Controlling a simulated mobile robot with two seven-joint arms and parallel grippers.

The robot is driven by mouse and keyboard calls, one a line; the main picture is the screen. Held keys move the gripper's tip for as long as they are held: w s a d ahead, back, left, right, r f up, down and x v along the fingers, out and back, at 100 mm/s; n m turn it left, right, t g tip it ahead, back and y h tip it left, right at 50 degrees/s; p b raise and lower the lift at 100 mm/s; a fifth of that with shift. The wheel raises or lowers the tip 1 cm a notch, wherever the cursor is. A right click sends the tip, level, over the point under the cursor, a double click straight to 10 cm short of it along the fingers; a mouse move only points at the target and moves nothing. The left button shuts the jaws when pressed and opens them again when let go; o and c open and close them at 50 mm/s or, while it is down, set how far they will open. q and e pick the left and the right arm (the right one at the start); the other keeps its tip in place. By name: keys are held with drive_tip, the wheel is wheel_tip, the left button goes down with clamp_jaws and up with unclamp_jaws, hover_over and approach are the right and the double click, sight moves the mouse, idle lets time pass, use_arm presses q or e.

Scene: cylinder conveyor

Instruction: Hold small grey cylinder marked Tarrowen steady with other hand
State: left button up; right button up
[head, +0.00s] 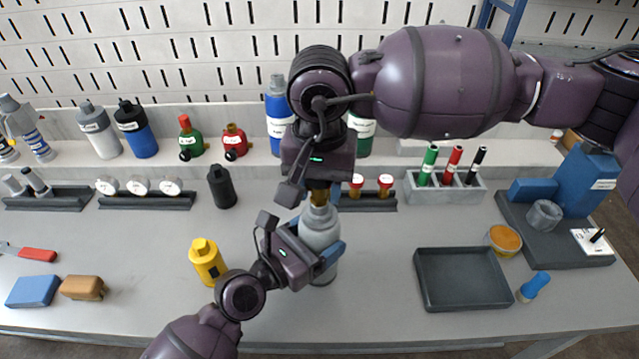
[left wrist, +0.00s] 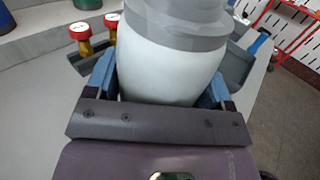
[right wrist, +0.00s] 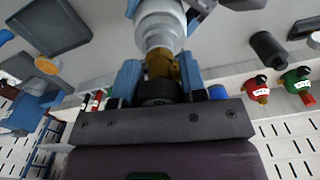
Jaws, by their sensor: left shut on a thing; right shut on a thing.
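A small grey cylinder (head: 319,232) with a pale body and grey shoulder stands upright on the bench at the middle. Its marking cannot be read. My left gripper (head: 316,254) is shut around its body from the lower left. In the left wrist view the blue fingers lie on both sides of the cylinder (left wrist: 172,68). My right gripper (head: 319,186) is above it, at its top. In the right wrist view the right gripper (right wrist: 160,75) is shut around the brass valve (right wrist: 160,60) and a black round part. The right arm hides part of the top in the head view.
A yellow cylinder (head: 207,262) stands left of my left gripper, and a black one (head: 222,186) behind it. A dark empty tray (head: 463,303) lies to the right. A marker holder (head: 446,192) and red-topped items (head: 386,181) stand behind. The bench front is partly clear.

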drive_tip(key=shift+n, duration=1.4)
drive_tip(key=shift+n, duration=0.5)
drive_tip(key=n, duration=0.3)
drive_tip(key=shift+n, duration=1)
drive_tip(key=n, duration=0.6)
drive_tip(key=shift+d, duration=0.1)
